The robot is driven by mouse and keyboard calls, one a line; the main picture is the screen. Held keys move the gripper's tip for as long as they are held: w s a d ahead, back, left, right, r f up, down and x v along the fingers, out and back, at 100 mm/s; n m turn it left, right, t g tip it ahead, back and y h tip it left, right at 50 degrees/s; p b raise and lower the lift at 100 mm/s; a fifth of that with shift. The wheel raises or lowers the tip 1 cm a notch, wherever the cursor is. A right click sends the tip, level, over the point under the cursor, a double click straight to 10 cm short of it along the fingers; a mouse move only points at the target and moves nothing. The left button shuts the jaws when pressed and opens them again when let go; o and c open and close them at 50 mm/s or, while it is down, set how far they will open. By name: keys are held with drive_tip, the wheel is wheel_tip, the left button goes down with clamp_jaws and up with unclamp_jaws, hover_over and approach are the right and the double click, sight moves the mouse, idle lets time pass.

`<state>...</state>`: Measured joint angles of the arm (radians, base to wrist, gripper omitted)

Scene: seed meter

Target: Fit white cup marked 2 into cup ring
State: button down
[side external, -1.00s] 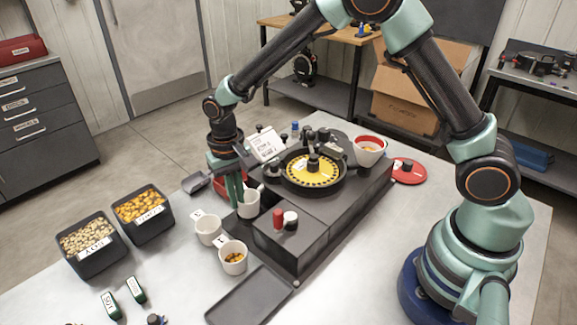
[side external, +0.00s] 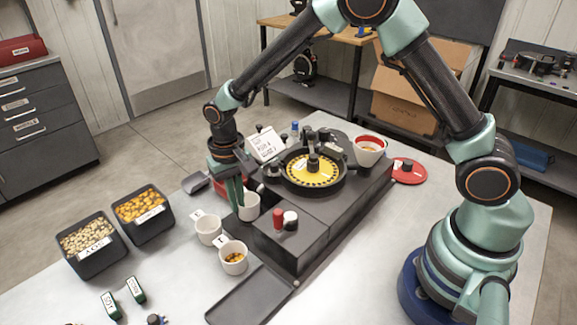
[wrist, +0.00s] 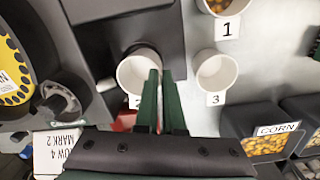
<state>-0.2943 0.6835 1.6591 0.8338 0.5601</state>
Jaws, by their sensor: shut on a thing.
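The white cup marked 2 (side external: 250,208) is upright at the near left side of the dark seed meter (side external: 318,222). My gripper (side external: 239,200) is shut on its wall, with one green finger beside the cup. In the wrist view the cup (wrist: 134,74) is empty and its tag is partly covered by a finger of my gripper (wrist: 161,76). The cup is at a dark recess in the meter's edge (wrist: 115,45). The cup ring cannot be made out; the cup and fingers cover that spot, so I cannot tell whether the cup is seated.
The cup marked 3 (wrist: 216,77) stands close by, empty. The cup marked 1 (side external: 233,259) holds orange kernels. Black bins of soy (side external: 93,250) and corn (side external: 146,220) stand to the left. A yellow seed plate (side external: 311,170) and red and white knobs sit on the meter.

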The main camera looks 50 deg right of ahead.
drive_tip(key=shift+f, duration=0.45)
idle(0.4)
drive_tip(key=c, duration=0.7)
unclamp_jaws()
drive_tip(key=shift+r, duration=0.1)
drive_tip(key=shift+r, duration=2.9)
drive_tip(key=s+d+r+n+t, duration=0.1)
drive_tip(key=s+d+r, duration=0.15)
drive_tip(key=r, duration=0.25)
drive_tip(key=s+d+r+t, duration=0.1)
drive_tip(key=d+r, duration=0.3)
drive_tip(key=r, duration=0.1)
drive_tip(key=s+d+r+n+t, duration=0.2)
drive_tip(key=s+d+r+t, duration=0.2)
drive_tip(key=s, duration=0.6)
drive_tip(key=shift+s+d+r, duration=0.4)
drive_tip(key=shift+d+r, duration=0.45)
drive_tip(key=shift+d, duration=0.4)
